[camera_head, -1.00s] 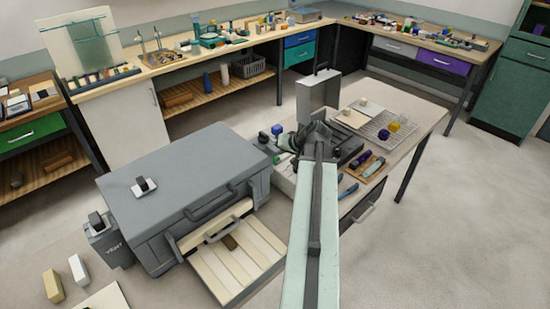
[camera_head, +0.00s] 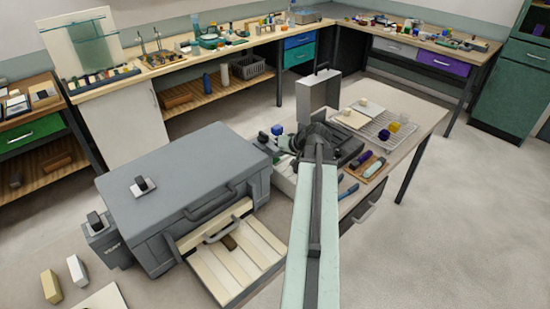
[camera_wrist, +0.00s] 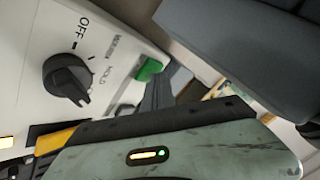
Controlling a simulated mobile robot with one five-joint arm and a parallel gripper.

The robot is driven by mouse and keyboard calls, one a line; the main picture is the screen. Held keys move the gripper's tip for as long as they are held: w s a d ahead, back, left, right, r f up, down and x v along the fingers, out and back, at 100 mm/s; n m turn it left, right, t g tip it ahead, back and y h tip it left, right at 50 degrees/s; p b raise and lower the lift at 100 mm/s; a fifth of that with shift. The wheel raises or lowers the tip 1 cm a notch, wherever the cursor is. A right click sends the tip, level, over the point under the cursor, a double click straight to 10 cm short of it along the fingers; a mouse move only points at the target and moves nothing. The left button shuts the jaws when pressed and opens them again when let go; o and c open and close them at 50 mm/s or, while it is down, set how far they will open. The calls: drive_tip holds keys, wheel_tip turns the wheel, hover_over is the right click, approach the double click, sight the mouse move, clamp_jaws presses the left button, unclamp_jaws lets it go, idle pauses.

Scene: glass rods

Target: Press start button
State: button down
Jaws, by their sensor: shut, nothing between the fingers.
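A white control panel (camera_wrist: 100,48) fills the upper left of the wrist view. It carries a black dial (camera_wrist: 68,80) marked OFF and HOLD, and a green button (camera_wrist: 149,69) near its right edge. No start label is readable. My gripper (camera_wrist: 160,92) is shut and empty, its dark fingers just below the green button in the picture; I cannot tell whether they touch it. In the head view my gripper (camera_head: 296,141) is a dark shape over the bench, beside a blue knob (camera_head: 277,130). My wrist and arm hide part of the machine there.
A large grey case (camera_head: 190,180) with an open slatted drawer (camera_head: 235,268) stands left of my arm. A wire rack (camera_head: 388,128) and small tools lie to the right. The floor at right is clear.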

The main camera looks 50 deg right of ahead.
sight(276, 160)
drive_tip(key=shift+r, duration=0.1)
drive_tip(key=shift+r+p, duration=0.8)
drive_tip(key=shift+p, duration=0.1)
drive_tip(key=shift+r, duration=0.1)
wheel_tip(276, 160, up, 5)
drive_tip(key=p, duration=0.5)
idle(0.3)
